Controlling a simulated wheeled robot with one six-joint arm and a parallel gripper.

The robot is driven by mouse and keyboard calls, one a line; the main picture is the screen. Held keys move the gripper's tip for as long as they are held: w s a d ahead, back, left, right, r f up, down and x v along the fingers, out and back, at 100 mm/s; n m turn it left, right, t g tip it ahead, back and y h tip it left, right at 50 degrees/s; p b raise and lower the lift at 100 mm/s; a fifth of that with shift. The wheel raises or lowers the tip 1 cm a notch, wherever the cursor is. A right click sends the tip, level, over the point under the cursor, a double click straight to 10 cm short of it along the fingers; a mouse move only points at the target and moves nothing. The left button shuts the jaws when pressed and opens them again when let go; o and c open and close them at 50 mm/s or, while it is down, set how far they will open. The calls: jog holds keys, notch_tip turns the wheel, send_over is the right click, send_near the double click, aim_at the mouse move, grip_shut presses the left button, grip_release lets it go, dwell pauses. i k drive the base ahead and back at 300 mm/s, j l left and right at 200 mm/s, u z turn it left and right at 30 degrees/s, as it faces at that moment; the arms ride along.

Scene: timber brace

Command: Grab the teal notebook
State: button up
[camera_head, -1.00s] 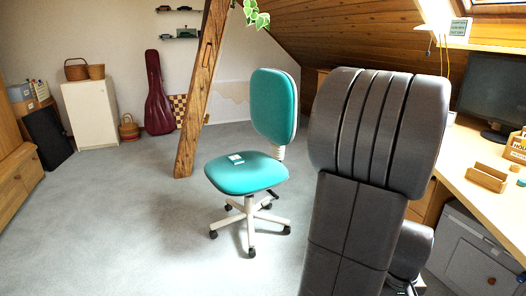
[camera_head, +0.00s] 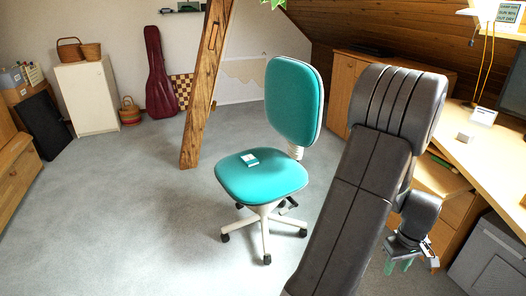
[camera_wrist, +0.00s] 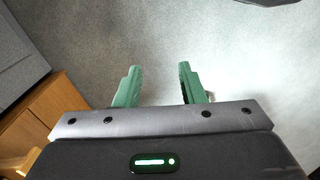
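The teal notebook (camera_head: 250,160) appears to be the small teal item with a white label lying flat on the seat of the teal office chair (camera_head: 262,182). My gripper (camera_head: 402,266) hangs at the lower right of the head view, well to the right of the chair and apart from it. In the wrist view its two green fingers (camera_wrist: 157,88) are spread with nothing between them, over bare grey carpet. The notebook does not show in the wrist view.
A slanted timber brace (camera_head: 206,90) stands behind the chair. A desk (camera_head: 470,150) with drawers and a grey cabinet (camera_head: 492,262) lie to the right, close to my arm. The carpet (camera_head: 120,220) left of the chair is clear.

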aim_at(249, 160)
jog(key=i+j+u, duration=0.2)
jog(key=i+j, duration=0.2)
jog(key=i, duration=0.15)
jog(key=i+j+u, duration=0.15)
jog(key=i+j, duration=0.15)
jog(key=i, duration=0.3)
jog(key=i+j+u, duration=0.2)
jog(key=i, duration=0.4)
jog(key=i+j+u, duration=0.15)
jog(key=i, duration=0.45)
